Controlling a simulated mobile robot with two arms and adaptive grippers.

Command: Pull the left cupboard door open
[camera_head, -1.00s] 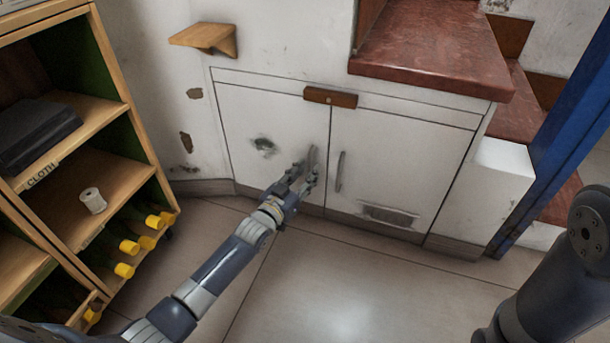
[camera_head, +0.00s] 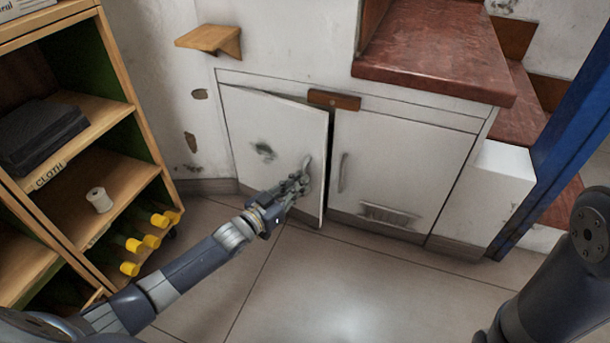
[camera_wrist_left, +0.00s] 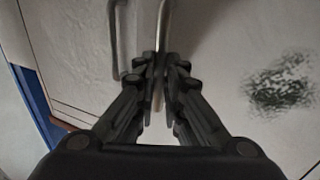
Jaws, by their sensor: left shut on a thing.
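The left cupboard door (camera_head: 272,140) is white with a dark scuff and stands slightly ajar, its right edge out from the frame. My left gripper (camera_head: 301,182) is shut on the left door's handle (camera_head: 307,164), a slim upright bar near that edge. In the left wrist view the fingers (camera_wrist_left: 160,80) close around the handle bar (camera_wrist_left: 162,30). The right cupboard door (camera_head: 400,165) is shut, with its own bar handle (camera_head: 343,172). My right gripper is out of view; only part of my right arm shows at the lower right.
A wooden shelf unit (camera_head: 130,105) with a spool (camera_head: 99,199) and yellow-capped items (camera_head: 131,268) stands at the left. Red stair treads (camera_head: 435,60) rise above the cupboard. A blue post (camera_head: 570,130) stands at right. The floor (camera_head: 330,285) before the cupboard is clear.

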